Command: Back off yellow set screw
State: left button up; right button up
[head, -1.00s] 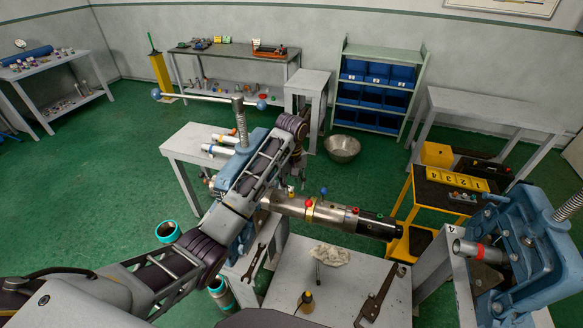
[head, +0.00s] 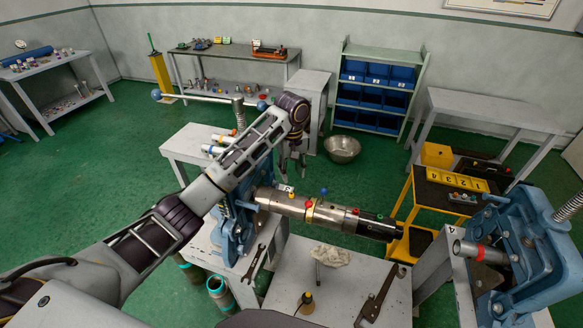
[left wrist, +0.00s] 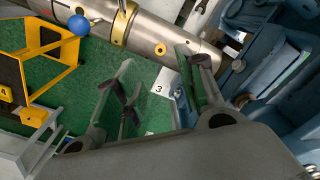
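A steel pipe assembly (head: 333,216) with a brass collar (head: 311,210) lies level in the blue left vise (head: 236,218). On its top are a red knob (head: 308,204) and a blue-headed screw (head: 324,191); the blue head also shows in the left wrist view (left wrist: 78,25). My left gripper (head: 292,172) points down just behind the pipe near the vise. Its fingers (left wrist: 155,62) are apart and empty. My right gripper is not in view.
A white plate marked 3 (left wrist: 160,82) is beside the vise. A grey bench (head: 335,285) in front holds a rag (head: 330,255), wrenches and a small bottle. A yellow cart (head: 450,190) and another blue vise (head: 525,250) stand at right. A metal bowl (head: 342,148) is on the floor behind.

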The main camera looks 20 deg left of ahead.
pick_arm(q)
jog(key=shift+r, duration=0.65)
jog(key=shift+s, duration=0.1)
